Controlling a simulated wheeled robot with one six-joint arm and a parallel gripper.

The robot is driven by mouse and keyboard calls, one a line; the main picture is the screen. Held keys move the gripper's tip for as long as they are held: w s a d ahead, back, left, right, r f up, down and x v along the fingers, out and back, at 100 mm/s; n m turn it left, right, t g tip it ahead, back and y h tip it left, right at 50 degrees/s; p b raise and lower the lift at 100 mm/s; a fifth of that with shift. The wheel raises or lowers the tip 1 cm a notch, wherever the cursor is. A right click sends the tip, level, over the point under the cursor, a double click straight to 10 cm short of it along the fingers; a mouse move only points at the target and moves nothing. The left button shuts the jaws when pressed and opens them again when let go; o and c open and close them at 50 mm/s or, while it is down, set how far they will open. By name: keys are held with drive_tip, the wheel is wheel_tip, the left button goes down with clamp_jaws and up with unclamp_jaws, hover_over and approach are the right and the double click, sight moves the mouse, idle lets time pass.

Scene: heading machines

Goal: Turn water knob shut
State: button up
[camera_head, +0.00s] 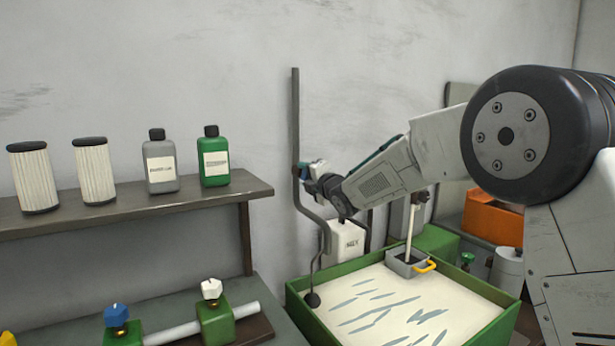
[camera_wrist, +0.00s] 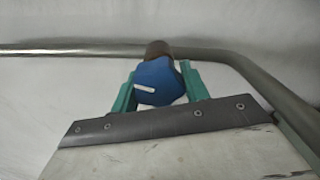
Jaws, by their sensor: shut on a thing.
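A blue knob with a white mark (camera_wrist: 152,84) sits on a brown stem (camera_wrist: 158,49) at a grey pipe in the wrist view. My gripper (camera_wrist: 158,72) has one teal finger on each side of the knob and is shut on it. In the head view my gripper (camera_head: 310,172) is at the upright wall pipe (camera_head: 296,120), beyond the green tray. A bit of the blue knob (camera_head: 303,171) shows there; my gripper hides much of it.
A green tray (camera_head: 298,312) of pale liquid stands below my arm. A white box (camera_head: 346,241) hangs by the pipe. A shelf (camera_head: 130,212) holds bottles and filters at left. Blue (camera_head: 116,315) and white (camera_head: 211,289) knobs top green blocks on the lower bench.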

drive_tip(key=shift+d+f+n, duration=0.1)
drive_tip(key=shift+n, duration=1.5)
drive_tip(key=o, duration=1)
drive_tip(key=v, duration=0.7)
drive_tip(key=shift+s+d, duration=0.2)
drive_tip(key=shift+s, duration=0.1)
